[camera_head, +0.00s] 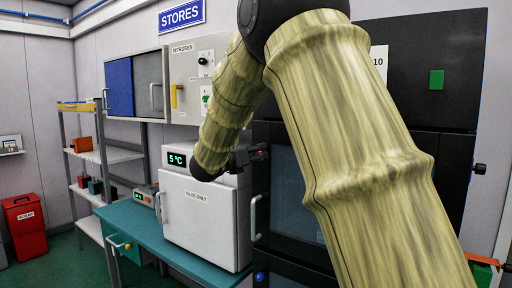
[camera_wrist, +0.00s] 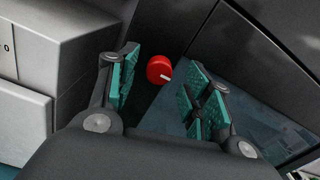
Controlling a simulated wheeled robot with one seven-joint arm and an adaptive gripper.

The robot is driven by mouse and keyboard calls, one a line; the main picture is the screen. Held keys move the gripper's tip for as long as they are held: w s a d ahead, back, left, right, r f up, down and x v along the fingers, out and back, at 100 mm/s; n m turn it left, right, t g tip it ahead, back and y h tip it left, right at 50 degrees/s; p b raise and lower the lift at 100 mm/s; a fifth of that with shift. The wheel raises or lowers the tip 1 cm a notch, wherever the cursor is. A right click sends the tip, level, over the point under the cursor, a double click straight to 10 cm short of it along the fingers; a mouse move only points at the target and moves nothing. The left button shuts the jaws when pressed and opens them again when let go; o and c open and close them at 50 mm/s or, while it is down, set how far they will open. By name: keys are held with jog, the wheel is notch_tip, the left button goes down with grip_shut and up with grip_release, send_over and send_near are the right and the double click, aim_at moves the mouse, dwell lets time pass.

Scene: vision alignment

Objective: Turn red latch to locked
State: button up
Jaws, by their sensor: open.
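The red latch (camera_wrist: 159,69) is a round red knob with a short white mark, on the dark front of the black cabinet. In the wrist view it lies beyond my gripper (camera_wrist: 158,92), between the two teal-padded fingers, slightly above the middle. The fingers stand open on either side of it and nothing is held. The gap in depth to the knob is hard to judge. In the head view my gripper (camera_head: 248,157) points right at the cabinet's left edge, and the knob is mostly hidden there.
The black cabinet (camera_head: 410,100) with a glass door fills the right. A vertical door handle (camera_head: 254,218) sticks out below the gripper. Shelving (camera_head: 122,155) stands at the left.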

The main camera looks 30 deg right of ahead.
jog(key=shift+x, duration=0.75)
jog(key=c, duration=1)
